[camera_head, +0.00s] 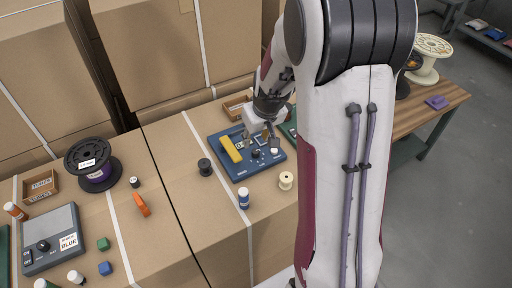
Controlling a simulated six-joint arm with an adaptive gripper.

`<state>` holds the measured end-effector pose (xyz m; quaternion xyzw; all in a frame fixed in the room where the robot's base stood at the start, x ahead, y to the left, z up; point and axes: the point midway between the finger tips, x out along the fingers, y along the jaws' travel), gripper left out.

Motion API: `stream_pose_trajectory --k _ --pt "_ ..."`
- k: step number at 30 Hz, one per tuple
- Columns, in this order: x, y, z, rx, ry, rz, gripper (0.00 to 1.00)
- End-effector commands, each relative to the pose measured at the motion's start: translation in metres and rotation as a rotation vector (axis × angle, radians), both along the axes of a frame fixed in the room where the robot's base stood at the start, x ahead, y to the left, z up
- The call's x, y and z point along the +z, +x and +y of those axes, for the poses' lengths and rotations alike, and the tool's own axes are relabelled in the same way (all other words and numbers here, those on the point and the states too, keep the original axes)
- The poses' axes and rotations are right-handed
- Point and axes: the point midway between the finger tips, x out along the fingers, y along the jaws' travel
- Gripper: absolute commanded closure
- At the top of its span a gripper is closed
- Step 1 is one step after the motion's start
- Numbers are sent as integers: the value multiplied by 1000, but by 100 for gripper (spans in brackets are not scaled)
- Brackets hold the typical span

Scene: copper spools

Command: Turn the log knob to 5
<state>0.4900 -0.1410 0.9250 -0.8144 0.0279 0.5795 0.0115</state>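A blue control panel (234,160) lies on the cardboard boxes left of my arm. It carries a yellow bar handle (231,149), a dark knob (256,154) and a smaller white-topped part (274,151). Small white markings run along its front, too small to read, so I cannot tell which control is the log knob or its setting. My gripper (261,140) is over the rear right of the panel, pointing down, its fingers apart. It hovers near the dark knob; contact cannot be made out. A grey box (48,235) at the far left has a black knob (43,246) and a label reading BLUE.
Near the panel stand a black spool (205,167), a blue-and-white bottle (244,198) and a cream spool (286,180). A large black spool (93,163), an orange object (142,205) and small blocks lie left. A wooden tray (236,107) is behind the panel. My arm hides the right side.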

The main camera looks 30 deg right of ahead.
Motion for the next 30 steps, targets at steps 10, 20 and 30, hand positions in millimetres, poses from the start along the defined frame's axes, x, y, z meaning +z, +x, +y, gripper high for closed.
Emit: stream_pose_trajectory --k 10,20,30 --pt "-17 31 0 447 -93 119 66" --pt "-20 40 -6 893 -170 214 66" --pt "-8 35 -13 1306 -219 280 66"
